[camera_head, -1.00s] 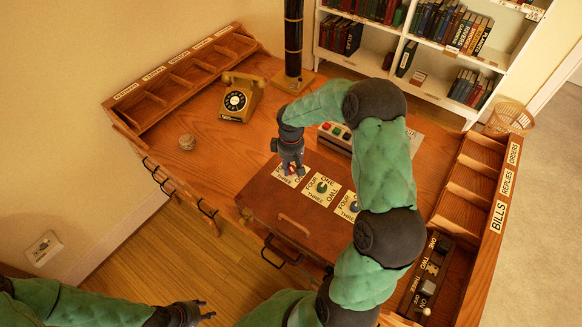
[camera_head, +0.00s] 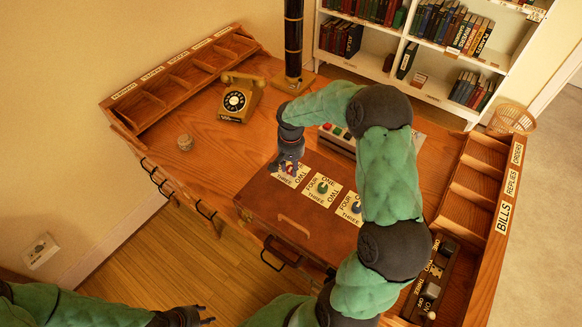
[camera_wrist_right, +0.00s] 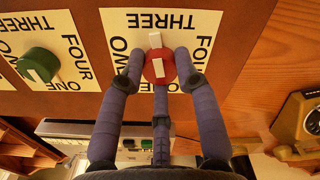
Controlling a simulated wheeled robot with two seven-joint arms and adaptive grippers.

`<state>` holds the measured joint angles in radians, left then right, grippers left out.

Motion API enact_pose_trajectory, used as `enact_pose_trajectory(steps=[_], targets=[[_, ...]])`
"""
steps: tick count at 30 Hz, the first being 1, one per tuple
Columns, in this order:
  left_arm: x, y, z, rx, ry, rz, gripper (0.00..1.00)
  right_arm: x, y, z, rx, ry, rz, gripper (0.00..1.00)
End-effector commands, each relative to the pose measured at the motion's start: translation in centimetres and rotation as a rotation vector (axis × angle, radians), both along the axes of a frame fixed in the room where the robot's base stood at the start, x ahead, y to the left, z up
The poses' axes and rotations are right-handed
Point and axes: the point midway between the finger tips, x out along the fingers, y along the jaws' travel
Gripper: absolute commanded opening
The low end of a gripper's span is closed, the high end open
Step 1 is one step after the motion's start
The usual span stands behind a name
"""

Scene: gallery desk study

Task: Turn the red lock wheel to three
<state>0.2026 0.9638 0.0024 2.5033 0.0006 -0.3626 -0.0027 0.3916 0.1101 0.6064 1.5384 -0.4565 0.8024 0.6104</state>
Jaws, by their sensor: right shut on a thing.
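The red lock wheel (camera_wrist_right: 158,72) sits on a cream card marked ONE, TWO, THREE and FOUR. My right gripper (camera_wrist_right: 158,64) has its three fingers closed around the wheel's rim. In the right wrist view, the wheel's white pointer (camera_wrist_right: 155,41) is toward the word THREE. In the head view, my right gripper (camera_head: 288,169) is down on the leftmost card and hides most of the wheel. My left gripper (camera_head: 206,314) is low at the left, empty over the floor, with its fingers apart.
A telephone (camera_head: 237,100) and a button box (camera_head: 338,139) are behind. A switch panel (camera_head: 430,285) is at the right.

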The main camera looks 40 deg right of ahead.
Motion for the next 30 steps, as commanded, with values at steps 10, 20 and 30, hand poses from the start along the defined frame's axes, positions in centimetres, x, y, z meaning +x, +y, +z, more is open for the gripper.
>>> enact_pose_trajectory(steps=[10, 20, 30], targets=[[0.00, 0.00, -0.46, 0.000, 0.000, 0.000, 0.40, 0.05, 0.01, -0.03, 0.000, -0.001, -0.159, 0.00], [0.00, 0.00, -0.52, 0.000, 0.000, 0.000, 0.40, 0.03, 0.01, -0.01, -0.001, -0.001, -0.194, 0.00], [0.00, 0.00, -0.52, 0.000, 0.000, 0.000, 0.40, 0.04, 0.00, 0.00, -0.001, -0.001, -0.194, 0.52]])
